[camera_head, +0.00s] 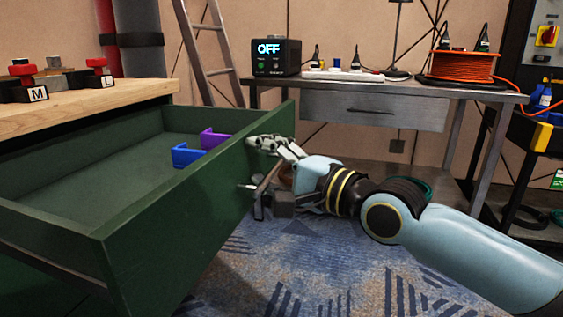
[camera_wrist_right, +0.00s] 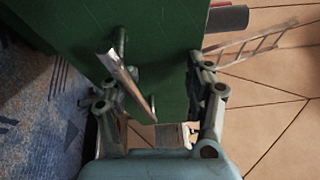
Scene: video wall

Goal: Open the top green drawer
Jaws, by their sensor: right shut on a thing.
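The top green drawer (camera_head: 160,247) is pulled well out from under the wooden worktop, and its inside shows. A blue holder (camera_head: 186,156) and a purple holder (camera_head: 213,138) lie in it near the front panel. My right gripper (camera_head: 268,172) is at the outer face of that panel, with one finger by the upper rim. In the right wrist view, the metal bar handle (camera_wrist_right: 126,82) on the green face lies between my spread fingers (camera_wrist_right: 158,95). The gripper is shut on the handle, though the exact contact is unclear. My left gripper is out of view.
The wooden worktop (camera_head: 120,88) carries red-knobbed blocks marked M and L. A grey table (camera_head: 420,88) behind holds a display box (camera_head: 276,58) reading OFF and an orange cable reel (camera_head: 463,66). Patterned carpet (camera_head: 300,280) is clear in front of the drawer.

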